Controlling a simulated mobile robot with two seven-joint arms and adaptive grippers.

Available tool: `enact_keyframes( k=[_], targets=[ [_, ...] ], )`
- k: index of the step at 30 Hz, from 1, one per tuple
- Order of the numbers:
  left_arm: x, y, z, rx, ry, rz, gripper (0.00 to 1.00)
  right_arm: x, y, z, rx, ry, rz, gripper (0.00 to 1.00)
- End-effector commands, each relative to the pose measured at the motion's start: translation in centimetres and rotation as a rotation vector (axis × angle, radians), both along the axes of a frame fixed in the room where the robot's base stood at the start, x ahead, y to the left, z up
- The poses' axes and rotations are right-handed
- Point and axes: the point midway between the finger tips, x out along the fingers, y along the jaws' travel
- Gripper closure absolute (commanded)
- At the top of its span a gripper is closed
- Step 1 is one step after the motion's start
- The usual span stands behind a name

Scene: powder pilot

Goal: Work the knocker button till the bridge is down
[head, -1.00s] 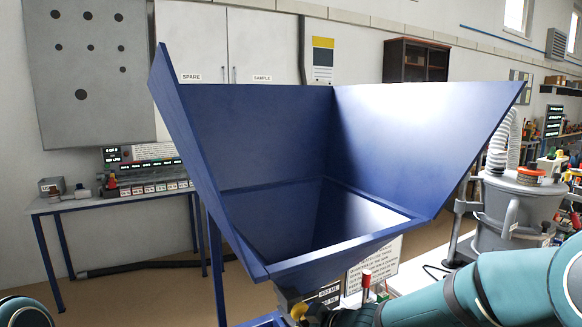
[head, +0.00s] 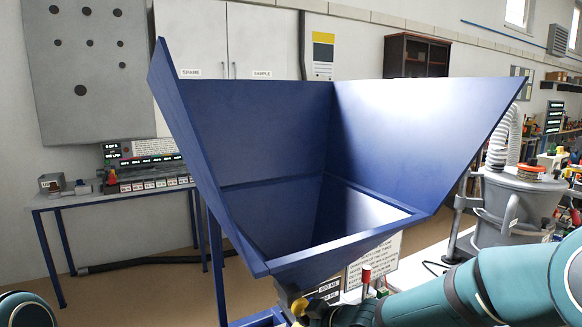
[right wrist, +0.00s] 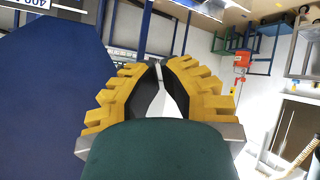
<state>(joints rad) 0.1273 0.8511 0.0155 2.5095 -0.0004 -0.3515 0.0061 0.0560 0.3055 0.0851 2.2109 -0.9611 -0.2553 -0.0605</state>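The large blue hopper (head: 250,130) fills the middle of the head view, with its wide mouth open towards me. Its lower throat is in shadow, and I see no powder or bridge in it. I cannot make out the knocker button for certain. A red-topped post (head: 366,275) stands just right of the hopper's lower end. My right gripper (head: 300,308) is low beside the hopper's lower end, partly cut off by the frame. In the right wrist view its yellow fingers (right wrist: 157,66) come together at the tips, with no object clearly held. My left gripper is out of view.
A bench (head: 120,198) with a control panel (head: 150,165) stands at the left. A black hose (head: 150,262) lies on the floor. A grey drum (head: 515,210) with a ribbed hose stands at the right. A printed sign (head: 375,262) is behind the hopper's lower end.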

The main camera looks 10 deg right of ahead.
Motion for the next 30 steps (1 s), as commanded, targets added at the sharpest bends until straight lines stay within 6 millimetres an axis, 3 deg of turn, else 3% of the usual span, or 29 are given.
enact_keyframes(
  k=[18, 30],
  targets=[
    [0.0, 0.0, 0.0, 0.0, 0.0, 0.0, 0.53, -3.1, -1.1, 0.0, 0.0, 0.0, -0.001, 1.0],
    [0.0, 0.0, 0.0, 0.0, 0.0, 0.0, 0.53, -3.4, -1.2, 0.0, 0.0, 0.001, -0.001, 1.0]
  ],
)
